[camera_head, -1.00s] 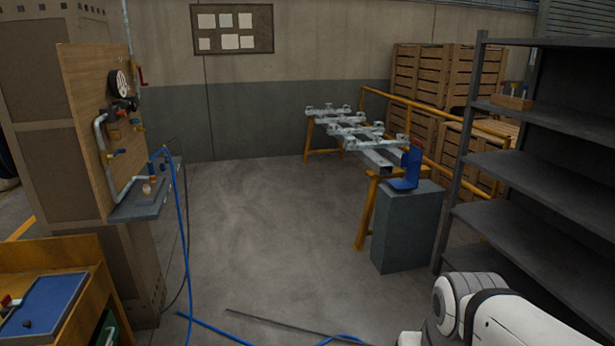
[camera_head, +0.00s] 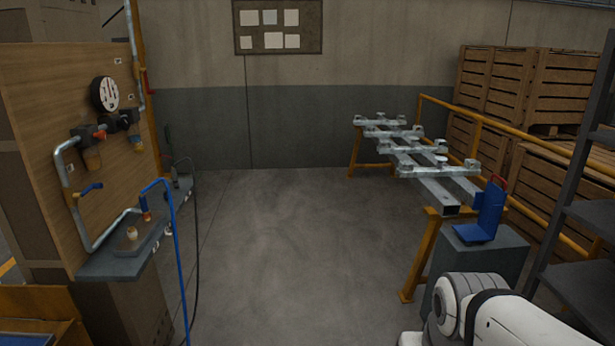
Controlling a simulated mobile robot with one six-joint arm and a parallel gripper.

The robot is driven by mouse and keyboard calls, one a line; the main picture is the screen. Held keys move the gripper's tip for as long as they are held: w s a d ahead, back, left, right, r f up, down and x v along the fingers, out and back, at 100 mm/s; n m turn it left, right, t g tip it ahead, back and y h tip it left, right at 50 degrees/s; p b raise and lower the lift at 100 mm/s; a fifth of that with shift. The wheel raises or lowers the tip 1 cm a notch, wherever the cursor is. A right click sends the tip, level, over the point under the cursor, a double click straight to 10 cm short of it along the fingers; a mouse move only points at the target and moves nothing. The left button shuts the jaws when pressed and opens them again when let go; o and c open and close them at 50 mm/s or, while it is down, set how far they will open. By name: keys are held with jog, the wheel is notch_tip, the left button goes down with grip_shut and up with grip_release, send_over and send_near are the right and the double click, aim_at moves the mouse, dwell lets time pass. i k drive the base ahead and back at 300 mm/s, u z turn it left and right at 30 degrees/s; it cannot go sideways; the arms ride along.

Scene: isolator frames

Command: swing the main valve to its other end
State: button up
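A wooden panel (camera_head: 35,110) with grey pipework stands at the left. On its pipe is a valve with a blue lever (camera_head: 88,189), which sticks out to the right and slightly up. A round white gauge (camera_head: 104,94) sits above dark fittings, one with an orange-red part (camera_head: 99,134). A red handle (camera_head: 148,83) shows on the upright pipe behind the panel edge. No label telling which one is the main valve is readable. My gripper is out of view; only a white link of my arm shows at the bottom right, far from the panel.
A grey shelf (camera_head: 118,260) juts out under the panel, with a blue hose (camera_head: 177,250) hanging from it. Open floor (camera_head: 290,250) lies ahead. A rack of metal beams (camera_head: 440,190), a grey block with a blue bracket (camera_head: 490,215) and dark shelving (camera_head: 590,215) stand at the right.

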aim_at(141, 70)
jog(key=u, duration=0.3)
jog(key=i, duration=1.55)
jog(key=u, duration=0.8)
jog(key=i, duration=2.15)
jog(key=u, duration=0.45)
